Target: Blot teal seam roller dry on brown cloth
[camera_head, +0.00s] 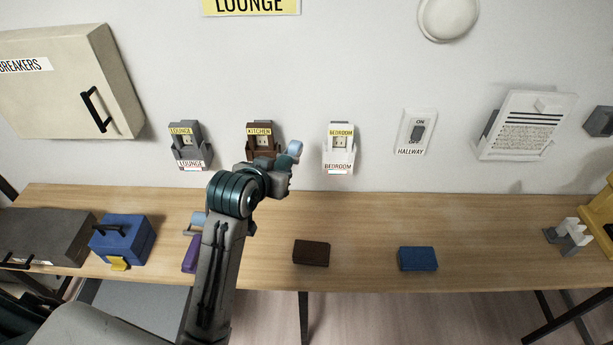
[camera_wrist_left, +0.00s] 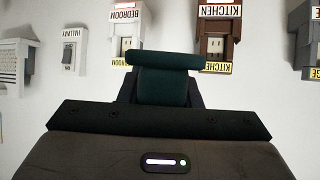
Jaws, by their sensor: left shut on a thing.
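My left gripper (camera_head: 280,177) is raised above the table in front of the wall, shut on the teal seam roller (camera_head: 295,150). Its light blue end points up and right. In the left wrist view a dark teal shape (camera_wrist_left: 163,62), apparently the roller, stands out ahead of the gripper. The fingertips are hard to make out. The brown cloth (camera_head: 311,253), a folded dark brown block, lies flat near the table's front edge, below and right of the gripper and apart from it. My right gripper is in neither view.
On the wooden table (camera_head: 480,230) are a blue box (camera_head: 122,239), a purple item (camera_head: 190,255) partly hidden by my arm, and a blue block (camera_head: 418,259). Outlets labelled lounge, kitchen (camera_head: 263,139) and bedroom (camera_head: 339,148) are on the wall. Clear table surrounds the cloth.

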